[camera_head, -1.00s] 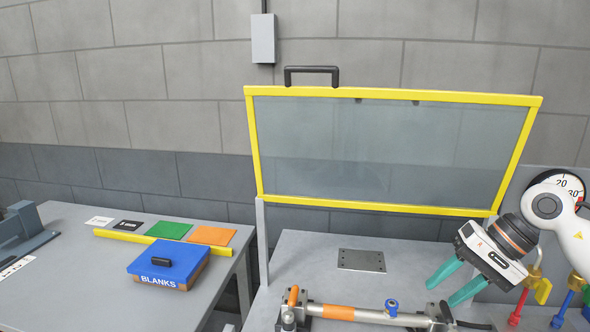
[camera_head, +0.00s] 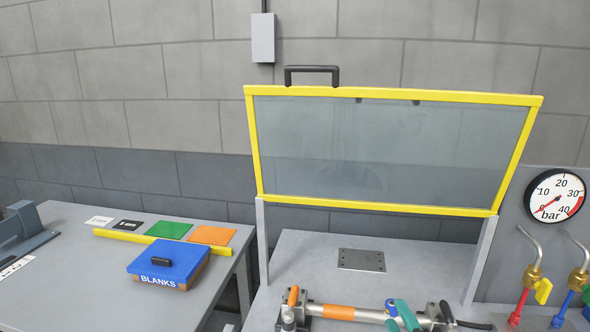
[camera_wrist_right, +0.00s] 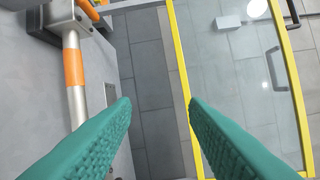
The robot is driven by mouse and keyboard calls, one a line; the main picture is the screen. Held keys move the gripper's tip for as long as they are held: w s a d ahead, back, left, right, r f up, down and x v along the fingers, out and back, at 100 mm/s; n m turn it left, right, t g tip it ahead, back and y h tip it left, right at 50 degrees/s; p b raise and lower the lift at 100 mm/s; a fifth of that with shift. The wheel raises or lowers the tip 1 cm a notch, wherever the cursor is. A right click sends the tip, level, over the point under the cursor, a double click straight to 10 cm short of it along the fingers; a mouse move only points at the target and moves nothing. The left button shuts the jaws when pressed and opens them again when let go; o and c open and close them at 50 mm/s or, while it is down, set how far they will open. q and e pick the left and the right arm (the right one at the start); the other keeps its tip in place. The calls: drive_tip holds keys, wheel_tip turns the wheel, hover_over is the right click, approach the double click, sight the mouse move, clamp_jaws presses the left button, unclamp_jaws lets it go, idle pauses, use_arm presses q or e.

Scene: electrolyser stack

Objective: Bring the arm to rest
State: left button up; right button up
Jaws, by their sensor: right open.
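My right gripper (camera_head: 400,314) shows at the bottom edge of the head view, only its teal fingers in sight. They overlap the right part of a steel cylinder with an orange band (camera_head: 338,312) in the picture. In the right wrist view the two teal fingers (camera_wrist_right: 158,105) are spread apart with nothing between them. The cylinder with its orange band (camera_wrist_right: 74,72) lies to their left there, and the yellow-framed clear guard (camera_wrist_right: 240,80) to their right. The rest of my right arm is out of the head view. My left gripper is not in view.
The yellow-framed guard (camera_head: 390,212) stands raised over the grey bench (camera_head: 310,262). A pressure gauge (camera_head: 556,196) and red and blue valves (camera_head: 518,308) are at the right. A blue-lidded BLANKS box (camera_head: 168,258) sits on the left table (camera_head: 80,285).

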drive_tip(key=s+d+f+m+g+h, duration=0.3)
drive_tip(key=s+f+m+g, duration=0.65)
drive_tip(key=f, duration=0.45)
drive_tip(key=s+a+f+m+g+y, duration=0.1)
drive_tip(key=s+f+m+g, duration=0.2)
drive_tip(key=s, duration=0.5)
drive_tip(key=s+f+m+g, duration=0.2)
drive_tip(key=s+f+m, duration=0.15)
drive_tip(key=s, duration=0.45)
wheel_tip(320, 180, down, 26)
drive_tip(key=f+g+b, duration=0.1)
drive_tip(key=g+b, duration=0.1)
drive_tip(key=s+d+f+n+b, duration=0.1)
drive_tip(key=s+d+f, duration=0.1)
drive_tip(key=s+f, duration=1.5)
drive_tip(key=shift+d+f+g, duration=0.35)
drive_tip(key=shift+f, duration=0.45)
drive_tip(key=shift+s, duration=0.1)
